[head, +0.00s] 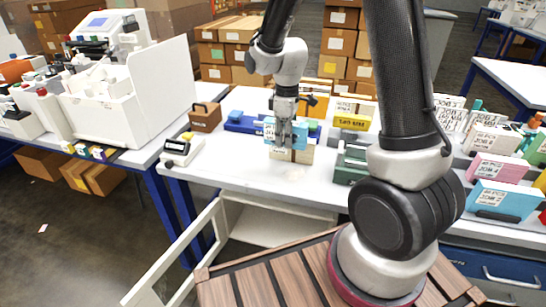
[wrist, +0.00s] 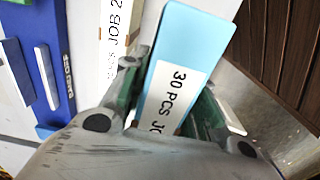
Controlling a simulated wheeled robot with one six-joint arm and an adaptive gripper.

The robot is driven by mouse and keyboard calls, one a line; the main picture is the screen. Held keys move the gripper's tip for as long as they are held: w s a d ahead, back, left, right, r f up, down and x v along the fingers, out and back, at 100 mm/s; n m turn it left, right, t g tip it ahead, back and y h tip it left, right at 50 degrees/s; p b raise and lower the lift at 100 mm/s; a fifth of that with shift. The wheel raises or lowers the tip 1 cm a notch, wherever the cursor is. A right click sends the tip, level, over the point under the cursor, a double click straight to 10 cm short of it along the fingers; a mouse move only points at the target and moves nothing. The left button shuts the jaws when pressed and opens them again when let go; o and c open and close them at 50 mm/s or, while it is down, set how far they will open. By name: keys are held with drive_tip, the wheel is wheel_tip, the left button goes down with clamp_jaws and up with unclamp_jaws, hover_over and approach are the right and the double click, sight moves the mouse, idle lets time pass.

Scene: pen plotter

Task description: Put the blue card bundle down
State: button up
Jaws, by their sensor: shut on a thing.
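The blue card bundle (head: 270,131) is light blue with a white label. My gripper (head: 287,140) is shut on it above the white table. In the wrist view the bundle (wrist: 186,50) stands between the two green-padded fingers (wrist: 165,115), its label reading "30 PCS JO" before it is cut off. A pale bundle or block (head: 292,155) shows just below and behind the gripper, and a white-labelled "JOB 2" bundle (wrist: 118,35) lies beside the blue one in the wrist view. I cannot tell whether the blue bundle touches anything below.
A dark blue holder (head: 240,122) stands to the left of the gripper, with a brown box (head: 205,116) and a small label device (head: 182,149) further left. A green holder (head: 351,163) stands to the right. The table front (head: 240,178) is clear.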

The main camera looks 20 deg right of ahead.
sight(285, 170)
wheel_tip(285, 170, down, 10)
drive_tip(key=shift+r, duration=0.1)
idle(0.4)
drive_tip(key=o, duration=0.8)
